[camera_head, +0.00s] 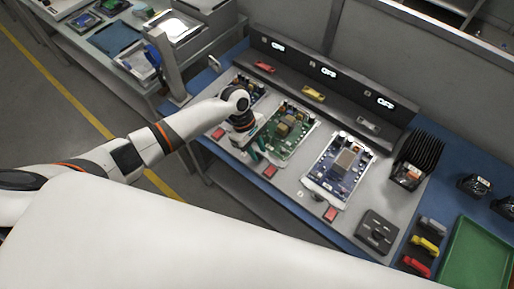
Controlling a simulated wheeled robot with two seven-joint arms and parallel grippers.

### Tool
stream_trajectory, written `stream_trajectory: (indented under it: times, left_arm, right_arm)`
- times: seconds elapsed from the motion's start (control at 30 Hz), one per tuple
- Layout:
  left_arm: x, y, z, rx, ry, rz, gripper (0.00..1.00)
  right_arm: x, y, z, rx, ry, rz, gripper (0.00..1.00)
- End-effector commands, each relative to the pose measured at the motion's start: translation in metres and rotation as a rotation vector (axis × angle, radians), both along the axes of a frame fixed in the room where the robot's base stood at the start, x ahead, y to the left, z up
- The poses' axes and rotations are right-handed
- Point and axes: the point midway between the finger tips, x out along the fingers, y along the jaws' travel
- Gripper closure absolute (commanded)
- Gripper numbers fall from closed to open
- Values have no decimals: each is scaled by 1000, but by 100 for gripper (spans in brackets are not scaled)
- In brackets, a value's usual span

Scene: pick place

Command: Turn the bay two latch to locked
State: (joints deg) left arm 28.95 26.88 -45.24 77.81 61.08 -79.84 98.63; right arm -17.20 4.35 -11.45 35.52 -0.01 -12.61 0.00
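Bay two is the middle of three bays, with a green circuit board (290,131) lying in it. A yellow handle (313,93) sits on the dark back panel behind this board, and a small red block (270,171) sits in front of it. I cannot tell which part is the bay two latch, or its position. My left gripper (253,153) points down at the left front edge of the green board, close to the red block. Its fingers are small and partly hidden; contact and opening cannot be made out. My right gripper is not in view.
The back panel (350,75) has displays reading OFF. A blue board (338,170) lies in the right bay; the left bay's board is partly behind my arm. A black finned block (418,158), a dark switch box (377,231) and a green tray (478,255) stand at right.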

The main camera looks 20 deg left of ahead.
Motion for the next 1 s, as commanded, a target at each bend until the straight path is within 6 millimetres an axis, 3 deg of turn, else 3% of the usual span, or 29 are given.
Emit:
stream_trajectory:
  times: [0.33,0.5,1.0]
  left_arm:
    - [-1,-2,-4,0,1,-1,72]
    - [-1,-2,-3,0,1,-1,99]
    - [1,-2,-2,0,2,-83,100]
  right_arm:
    - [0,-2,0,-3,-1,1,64]
    - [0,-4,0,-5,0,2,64]
    - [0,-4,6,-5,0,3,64]
